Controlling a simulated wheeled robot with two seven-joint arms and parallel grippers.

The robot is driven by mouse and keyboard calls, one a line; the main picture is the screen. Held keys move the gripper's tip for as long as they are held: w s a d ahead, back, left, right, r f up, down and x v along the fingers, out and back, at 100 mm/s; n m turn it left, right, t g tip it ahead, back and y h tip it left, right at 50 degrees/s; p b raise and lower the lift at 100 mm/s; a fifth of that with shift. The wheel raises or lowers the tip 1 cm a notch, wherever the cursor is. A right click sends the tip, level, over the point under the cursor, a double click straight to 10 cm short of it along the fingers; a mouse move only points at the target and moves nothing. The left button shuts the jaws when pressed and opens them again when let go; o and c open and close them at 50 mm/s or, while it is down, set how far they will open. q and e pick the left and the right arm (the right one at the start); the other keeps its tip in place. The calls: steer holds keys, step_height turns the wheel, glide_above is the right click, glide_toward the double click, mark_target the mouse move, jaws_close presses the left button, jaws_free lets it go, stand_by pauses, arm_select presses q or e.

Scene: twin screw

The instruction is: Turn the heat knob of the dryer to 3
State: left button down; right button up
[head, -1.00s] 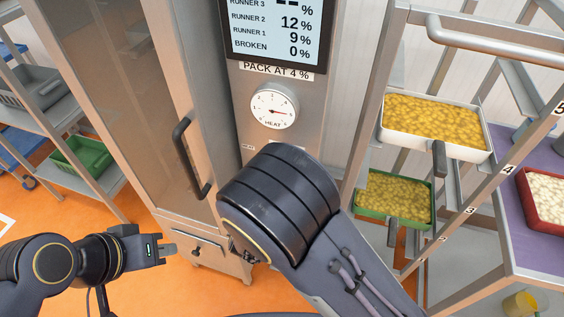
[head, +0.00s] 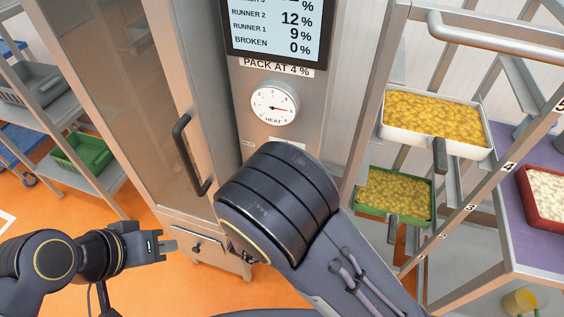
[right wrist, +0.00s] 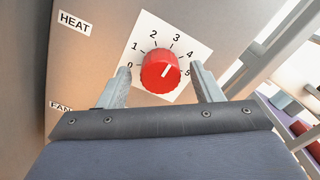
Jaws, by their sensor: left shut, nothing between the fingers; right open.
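The red heat knob (right wrist: 160,72) is in the right wrist view, on a white dial plate (right wrist: 190,40) numbered 0 to 5. In the head view my right arm hides the knob. The round heat gauge (head: 274,104) on the dryer (head: 236,150) has its red needle pointing right. My left gripper (head: 172,245) is shut and empty at lower left, away from the knob.
A display (head: 277,28) sits above the gauge. The dryer door has a dark handle (head: 190,155). A rack at right holds a white tray (head: 388,132) and a green tray (head: 400,217) of yellow pieces. A green crate (head: 85,153) sits on the left shelf.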

steer(key=b+v, duration=0.1)
steer(key=v, duration=0.6)
stand_by(0.3)
steer(key=s+d+m+g+h, duration=0.1)
steer(key=s+d+m+g, duration=0.2)
steer(key=d+m+g, duration=0.6)
steer(key=s+d+m+g+h, duration=0.1)
steer(key=s+d+m+g, duration=0.35)
steer(key=d+m, duration=0.7)
steer(key=s+d+r+m+t+y, duration=0.1)
steer(key=s+m+y, duration=0.3)
steer(key=m, duration=0.6)
steer(key=s+d+r+m+t+y, duration=0.1)
steer(key=s+r+m+y, duration=0.3)
steer(key=m+y, duration=0.3)
steer(key=s+m, duration=0.1)
steer(key=m, duration=0.2)
steer(key=shift+s+d+r, duration=0.2)
steer(key=shift+s+r, duration=0.05)
